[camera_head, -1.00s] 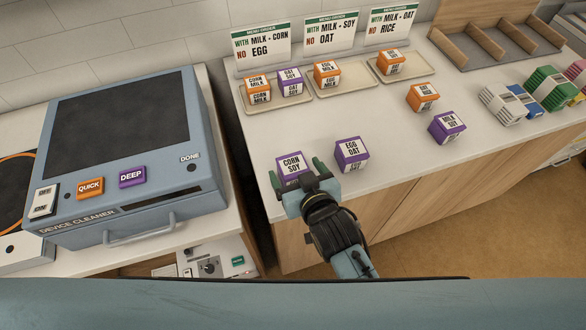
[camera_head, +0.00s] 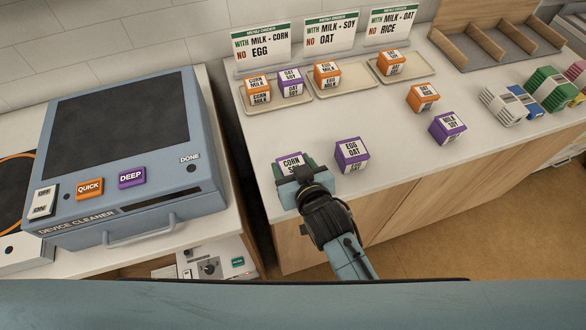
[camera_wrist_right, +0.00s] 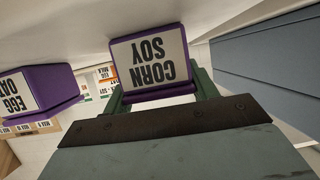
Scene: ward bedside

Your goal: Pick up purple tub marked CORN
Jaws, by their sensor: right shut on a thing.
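The purple tub marked CORN SOY (camera_head: 290,162) stands on the counter near its front left corner. My right gripper (camera_head: 296,171) is shut on it, and the gripper body hides the tub's lower front. In the right wrist view the CORN SOY tub (camera_wrist_right: 150,62) sits between the green fingers of the gripper (camera_wrist_right: 160,92), its label upside down. I cannot see any gap under the tub. My left gripper does not show in any view.
A purple EGG OAT tub (camera_head: 351,155) stands close to the right. A purple MILK SOY tub (camera_head: 447,128) and an orange tub (camera_head: 422,97) stand farther right. Trays (camera_head: 275,108) with tubs line the back below menu cards. The device cleaner (camera_head: 125,150) is at left.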

